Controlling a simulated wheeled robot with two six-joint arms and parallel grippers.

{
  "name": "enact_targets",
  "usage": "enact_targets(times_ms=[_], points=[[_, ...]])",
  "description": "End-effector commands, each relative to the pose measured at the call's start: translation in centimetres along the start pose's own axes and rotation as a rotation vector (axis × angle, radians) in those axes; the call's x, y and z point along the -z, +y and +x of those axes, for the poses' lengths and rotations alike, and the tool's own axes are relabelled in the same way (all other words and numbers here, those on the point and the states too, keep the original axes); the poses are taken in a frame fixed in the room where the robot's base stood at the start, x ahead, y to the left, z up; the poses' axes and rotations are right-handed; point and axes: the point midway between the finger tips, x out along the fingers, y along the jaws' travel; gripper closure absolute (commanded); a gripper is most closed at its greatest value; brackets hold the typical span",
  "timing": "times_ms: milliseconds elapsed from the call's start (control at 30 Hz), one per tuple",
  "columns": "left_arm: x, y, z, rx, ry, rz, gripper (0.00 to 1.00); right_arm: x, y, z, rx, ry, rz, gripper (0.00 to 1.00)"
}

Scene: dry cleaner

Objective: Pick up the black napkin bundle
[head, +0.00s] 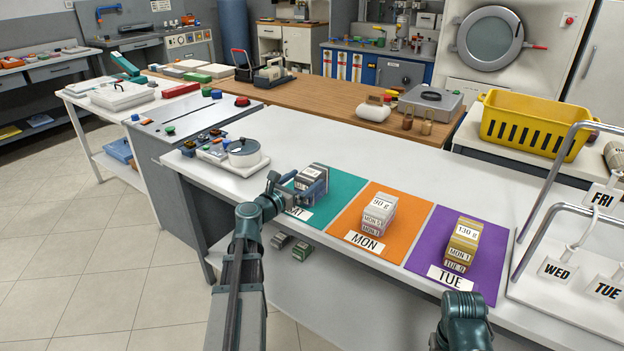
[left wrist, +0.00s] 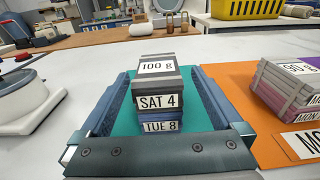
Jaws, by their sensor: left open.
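The black napkin bundle, a dark grey block (head: 311,174) labelled "100 g" and "SAT 4", sits on a blue bundle labelled "TUE 8" (left wrist: 160,126) on the teal SAT mat (head: 342,200). The dark bundle also shows in the left wrist view (left wrist: 157,86). My left gripper (head: 304,184) is open, with one finger on each side of the stack; whether either finger touches it I cannot tell. In the head view the arm partly hides the stack. Only part of my right arm shows at the bottom right; its gripper is out of view.
To the right are a pink-grey bundle stack (head: 379,213) on the orange MON mat (head: 400,247) and a tan stack (head: 462,244) on the purple TUE mat (head: 488,275). A round white-and-grey device (head: 244,152) stands to the left. A metal rack (head: 530,232) stands at the right.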

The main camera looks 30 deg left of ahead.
Motion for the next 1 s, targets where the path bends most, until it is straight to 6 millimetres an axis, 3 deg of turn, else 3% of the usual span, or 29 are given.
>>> enact_targets(times_ms=[233, 567, 800, 1000], points=[[0.1, 0.2, 0.8, 0.000, 0.000, 0.000, 0.00, 0.0, 0.0, 0.1, 0.000, 0.000, 0.000, 0.50], [0.3, 0.6, 5.1, 0.000, 0.000, 0.000, 0.00, 0.0, -0.1, 0.6, 0.000, 0.000, 0.000, 0.50], [0.3, 0.5, 5.2, 0.000, 0.000, 0.000, 0.00, 0.0, -0.1, 0.5, 0.000, 0.000, 0.000, 0.50], [0.3, 0.5, 5.2, 0.000, 0.000, 0.000, 0.34, 0.0, -0.1, 0.5, 0.000, 0.000, 0.000, 0.50]])
